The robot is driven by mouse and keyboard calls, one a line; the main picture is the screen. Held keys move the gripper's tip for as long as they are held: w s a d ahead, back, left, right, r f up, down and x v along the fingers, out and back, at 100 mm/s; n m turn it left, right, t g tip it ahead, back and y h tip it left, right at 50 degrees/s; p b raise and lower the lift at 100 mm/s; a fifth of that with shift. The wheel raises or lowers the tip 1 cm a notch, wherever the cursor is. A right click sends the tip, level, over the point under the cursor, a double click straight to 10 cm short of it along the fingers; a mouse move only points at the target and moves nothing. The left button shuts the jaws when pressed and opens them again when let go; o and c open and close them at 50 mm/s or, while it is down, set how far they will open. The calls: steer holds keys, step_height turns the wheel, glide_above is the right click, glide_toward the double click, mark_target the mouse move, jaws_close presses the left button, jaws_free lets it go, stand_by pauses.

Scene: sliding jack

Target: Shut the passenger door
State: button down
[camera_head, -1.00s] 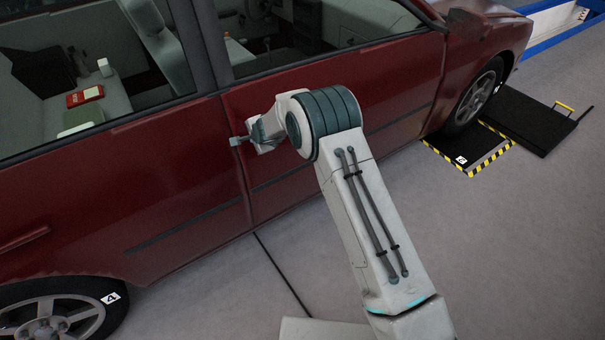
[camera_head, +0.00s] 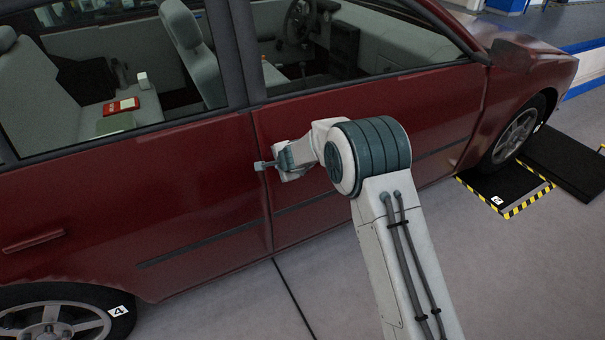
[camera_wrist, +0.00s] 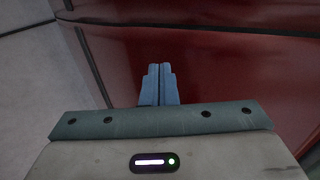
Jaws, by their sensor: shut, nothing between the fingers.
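The red passenger door (camera_head: 375,120) is the front door on the near side of the car. It looks nearly flush with the rear door (camera_head: 180,185); I cannot tell whether it is latched. My gripper (camera_head: 260,165) is shut and empty, beside the upright seam at the door's rear edge. Whether the fingertips touch the panel is unclear. My arm hides part of the door's lower middle.
A black pad with yellow-black edging (camera_head: 505,188) lies by the front wheel (camera_head: 515,135), with a dark ramp (camera_head: 570,165) beyond. The rear wheel (camera_head: 55,318) is at lower left. Grey floor (camera_head: 230,310) is clear near the car. A red book (camera_head: 121,105) lies on the rear seat.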

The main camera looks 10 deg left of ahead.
steer(key=shift+s+a+f+b, duration=0.1)
steer(key=shift+s+f+b, duration=0.1)
steer(key=shift+s+b, duration=0.3)
steer(key=s+d+r+n+p, duration=0.1)
steer(key=s+d+r+n, duration=0.1)
steer(key=s+d+r, duration=0.45)
steer(key=s+d+r+n+p, duration=0.1)
steer(key=s+d+r, duration=0.3)
steer(key=d+r, duration=0.5)
steer(key=s+d+r+n+g+h+p, duration=0.2)
steer(key=s+d+r+n+h, duration=0.1)
steer(key=s+d, duration=0.9)
steer(key=s+d+r+n+g+h+p, duration=0.2)
steer(key=s+d+r+n+h+p, duration=0.1)
steer(key=s+d, duration=1)
steer(key=shift+s+r+n, duration=0.4)
steer(key=shift+s+r, duration=0.2)
steer(key=shift+s, duration=0.65)
steer(key=shift+d, duration=0.1)
